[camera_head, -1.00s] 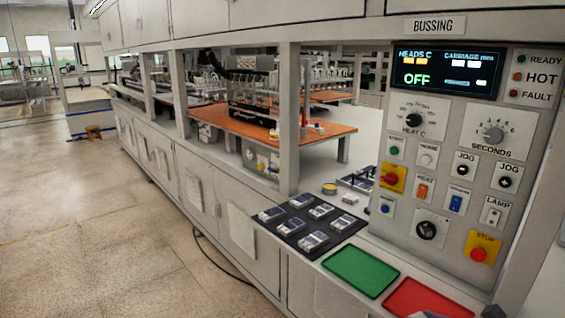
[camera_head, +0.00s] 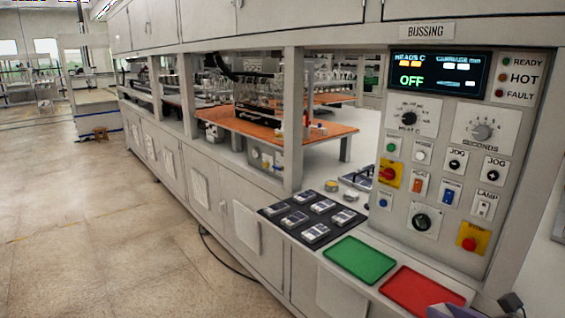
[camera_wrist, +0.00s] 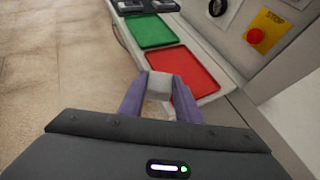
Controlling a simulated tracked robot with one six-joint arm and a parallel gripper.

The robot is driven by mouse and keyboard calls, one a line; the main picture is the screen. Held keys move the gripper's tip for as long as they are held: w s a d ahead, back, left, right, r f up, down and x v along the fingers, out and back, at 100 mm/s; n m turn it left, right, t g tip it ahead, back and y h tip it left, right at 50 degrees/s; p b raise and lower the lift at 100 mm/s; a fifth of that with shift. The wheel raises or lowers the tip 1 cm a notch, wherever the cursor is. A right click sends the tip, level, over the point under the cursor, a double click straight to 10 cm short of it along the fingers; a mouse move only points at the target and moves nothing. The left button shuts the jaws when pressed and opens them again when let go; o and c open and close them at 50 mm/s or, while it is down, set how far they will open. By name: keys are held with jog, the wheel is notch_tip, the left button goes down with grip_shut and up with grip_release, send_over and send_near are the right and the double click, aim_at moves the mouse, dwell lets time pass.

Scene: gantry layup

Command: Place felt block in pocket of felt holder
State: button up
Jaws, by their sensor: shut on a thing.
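My gripper (camera_wrist: 160,92) has two purple fingers closed on a small pale grey-white block (camera_wrist: 160,83), which looks like the felt block. The block is held near the fingertips, and in the wrist view it overlaps the near part of the red tray. Its height above the counter cannot be told.
A red tray (camera_head: 415,287) and a green tray (camera_head: 359,260) lie on the counter beside a black mat (camera_head: 290,233) with several small packs. The control panel (camera_head: 440,135) with a yellow STOP plate rises behind. Open floor (camera_head: 110,220) lies to the left.

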jog(key=w+m+h, duration=0.1)
jog(key=w, duration=0.4)
jog(key=w+a+f+n+y, duration=0.1)
jog(key=w+a+f, duration=0.2)
jog(key=a, duration=0.6)
jog(key=w+a+f+n+y, duration=0.1)
jog(key=w+a+f, duration=0.3)
jog(key=a, duration=0.6)
jog(key=shift+w+a, duration=0.3)
jog(key=shift+w, duration=0.45)
notch_tip(320, 180, down, 7)
jog(key=s, duration=0.2)
jog(key=shift+f, duration=0.2)
jog(key=shift+a, duration=0.1)
